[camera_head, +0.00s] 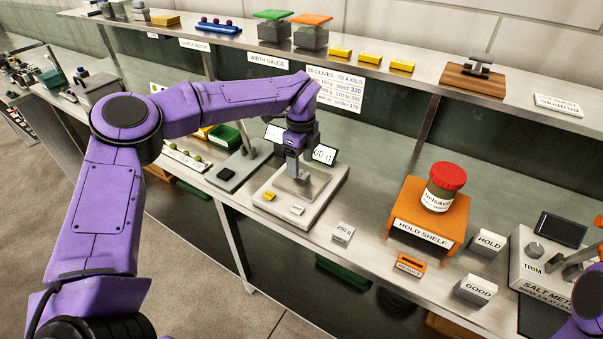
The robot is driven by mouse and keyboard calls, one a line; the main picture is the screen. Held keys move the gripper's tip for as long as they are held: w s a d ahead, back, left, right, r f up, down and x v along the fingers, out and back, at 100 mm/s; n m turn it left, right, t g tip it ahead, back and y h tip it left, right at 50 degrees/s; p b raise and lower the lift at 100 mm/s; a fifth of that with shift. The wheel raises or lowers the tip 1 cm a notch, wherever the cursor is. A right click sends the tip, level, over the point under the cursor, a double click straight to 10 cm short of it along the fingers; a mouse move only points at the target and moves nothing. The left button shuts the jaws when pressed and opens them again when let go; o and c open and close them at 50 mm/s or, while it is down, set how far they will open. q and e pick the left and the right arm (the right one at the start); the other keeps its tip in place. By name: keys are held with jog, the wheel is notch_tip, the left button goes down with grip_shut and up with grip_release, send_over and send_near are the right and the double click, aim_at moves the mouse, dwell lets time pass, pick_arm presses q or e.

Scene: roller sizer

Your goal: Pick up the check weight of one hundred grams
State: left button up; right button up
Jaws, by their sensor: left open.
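My left arm comes in from the left, and its gripper (296,172) points down over the pan of the bench scale (331,190). Its jaws are open, though the fingertips are small in the picture. I cannot make out a weight between them; part of the pan is hidden behind the gripper. Only a purple piece of my right arm shows at the bottom right corner.
The scale's display (324,154) stands behind the gripper. An orange hold shelf (420,235) bears a red-lidded jar (443,187) at the right. A green tray (224,137) lies left of the scale. The counter between scale and hold shelf is mostly clear.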

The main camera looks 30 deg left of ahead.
aim_at(302, 174)
pick_arm(q)
jog(key=f, duration=0.2)
jog(key=f+p, duration=0.1)
jog(key=f, duration=0.1)
jog(key=shift+w, duration=0.3)
jog(key=shift+r, duration=0.1)
grip_shut()
